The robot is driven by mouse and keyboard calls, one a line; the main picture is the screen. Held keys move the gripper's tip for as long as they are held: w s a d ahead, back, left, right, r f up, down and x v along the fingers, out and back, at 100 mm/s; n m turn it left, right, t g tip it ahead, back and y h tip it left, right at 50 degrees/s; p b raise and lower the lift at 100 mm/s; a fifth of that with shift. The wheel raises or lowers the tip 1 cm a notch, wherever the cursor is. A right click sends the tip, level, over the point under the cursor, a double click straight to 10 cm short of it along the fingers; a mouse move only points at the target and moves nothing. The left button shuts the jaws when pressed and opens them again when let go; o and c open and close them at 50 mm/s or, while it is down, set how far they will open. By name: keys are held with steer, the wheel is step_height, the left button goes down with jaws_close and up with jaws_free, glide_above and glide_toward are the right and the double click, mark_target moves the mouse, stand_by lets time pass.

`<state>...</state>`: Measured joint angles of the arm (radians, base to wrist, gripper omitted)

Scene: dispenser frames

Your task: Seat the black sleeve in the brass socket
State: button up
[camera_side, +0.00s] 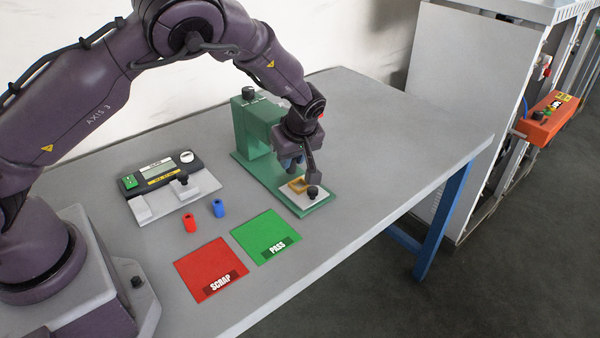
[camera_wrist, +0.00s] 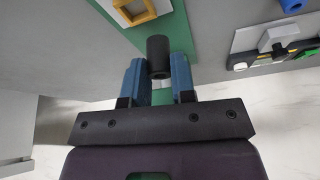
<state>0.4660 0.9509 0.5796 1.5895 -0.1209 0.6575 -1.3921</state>
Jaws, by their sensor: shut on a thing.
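The black sleeve (camera_wrist: 158,55) is a short dark cylinder between the two blue fingers of my gripper (camera_wrist: 157,72) in the wrist view. My gripper is shut on it. The brass socket (camera_wrist: 142,18) is a square yellow-brown frame on a pale plate, at the top left of the wrist view and apart from the sleeve. In the side view my gripper (camera_side: 291,162) hangs just above and behind the brass socket (camera_side: 292,187). The sleeve is not clearly visible in the side view.
The plate sits on a green press base (camera_side: 245,163) with an upright column behind my gripper. A gauge unit (camera_side: 160,177), a red sleeve (camera_side: 189,222) and a blue sleeve (camera_side: 218,208) stand left. Red SCRAP (camera_side: 205,262) and green PASS (camera_side: 262,230) mats lie in front. The table's right side is clear.

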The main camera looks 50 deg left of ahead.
steer(key=w+f, duration=0.2)
steer(key=shift+w+a+f, duration=0.1)
steer(key=shift+w+f, duration=0.1)
steer(key=shift+f, duration=0.2)
steer(key=shift+w+f, duration=0.1)
steer(key=shift+f, duration=1.45)
steer(key=shift+f, duration=0.15)
steer(key=o, duration=0.9)
steer(key=shift+v, duration=6.25)
